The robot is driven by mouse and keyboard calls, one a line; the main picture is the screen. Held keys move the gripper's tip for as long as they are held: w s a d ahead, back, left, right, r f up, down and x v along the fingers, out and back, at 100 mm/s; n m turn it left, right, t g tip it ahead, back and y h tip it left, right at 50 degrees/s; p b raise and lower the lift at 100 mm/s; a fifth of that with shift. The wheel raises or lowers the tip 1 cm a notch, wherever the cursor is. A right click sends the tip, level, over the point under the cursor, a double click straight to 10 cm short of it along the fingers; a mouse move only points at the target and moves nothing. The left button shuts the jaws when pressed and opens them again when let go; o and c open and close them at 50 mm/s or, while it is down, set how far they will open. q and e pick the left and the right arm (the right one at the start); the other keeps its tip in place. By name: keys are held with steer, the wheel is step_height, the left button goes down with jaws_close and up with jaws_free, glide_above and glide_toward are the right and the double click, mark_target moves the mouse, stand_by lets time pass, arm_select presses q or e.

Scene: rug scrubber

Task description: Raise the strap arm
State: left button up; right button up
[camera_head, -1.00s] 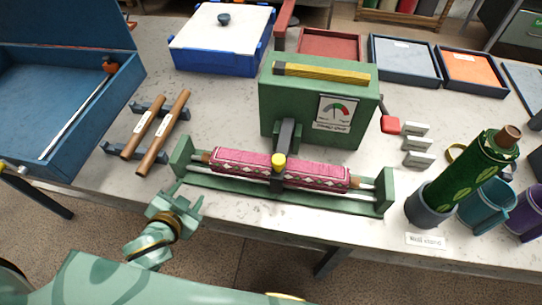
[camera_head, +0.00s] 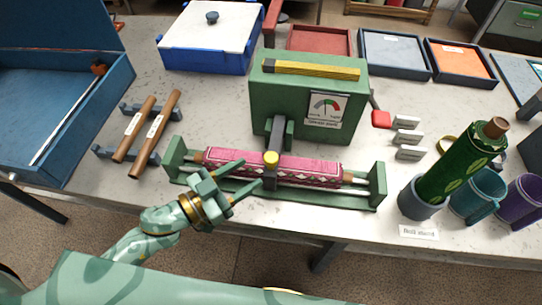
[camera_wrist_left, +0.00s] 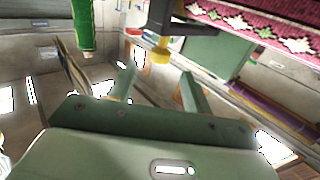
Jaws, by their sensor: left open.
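The strap arm (camera_head: 277,137) is a dark grey bar that comes down from the front of the green machine (camera_head: 262,98) over a pink patterned rug roll (camera_head: 314,171). Its yellow knob (camera_head: 271,158) is at the front end, at the roll. My left gripper (camera_head: 252,174) is open and empty, its fingers pointing at the knob from the front left. In the left wrist view, the yellow knob (camera_wrist_left: 160,52) shows beyond and between the open fingertips (camera_wrist_left: 158,72), apart from them. The dark strap arm (camera_wrist_left: 163,18) is above it. My right gripper is not in view.
Two wooden-handled rollers (camera_head: 155,127) lie on a rack at left, beside an open blue box (camera_head: 30,165). A green roll (camera_head: 462,165) leans in a stand at right, near mugs (camera_head: 480,195). A red-knobbed crank (camera_head: 381,119) sits beside the machine.

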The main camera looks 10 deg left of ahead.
mark_target(271, 159)
arm_select(q)
steer(key=x, duration=0.7)
steer(key=shift+w+d+f, duration=0.1)
steer(key=shift+w+d, duration=0.2)
steer(key=shift+w, duration=0.05)
jaws_close()
steer(key=shift+n+g+y, duration=0.5)
steer(key=shift+n, duration=0.1)
steer(key=r+p, duration=0.1)
steer(key=p, duration=0.2)
steer(key=w+r+p, duration=0.1)
steer(key=p, duration=0.2)
steer(key=r+p, duration=0.2)
steer(key=p, duration=0.2)
steer(key=shift+w, duration=0.4)
steer(key=shift+n+g+y, duration=0.4)
steer(key=shift+n+g, duration=0.4)
steer(key=w+r+p, duration=0.1)
steer(key=p, duration=0.3)
steer(key=w+r+p, duration=0.1)
steer(key=w+p, duration=0.1)
steer(key=p, duration=0.2)
steer(key=shift+w+r+p, duration=0.15)
steer(key=shift+r+p, duration=0.1)
steer(key=shift+p, duration=0.05)
steer(key=shift+w+r+p, duration=0.35)
steer(key=shift+w, duration=0.35)
steer(key=shift+w+r+p, duration=0.3)
steer(key=shift+w+p, duration=0.05)
steer(key=shift+w, duration=0.4)
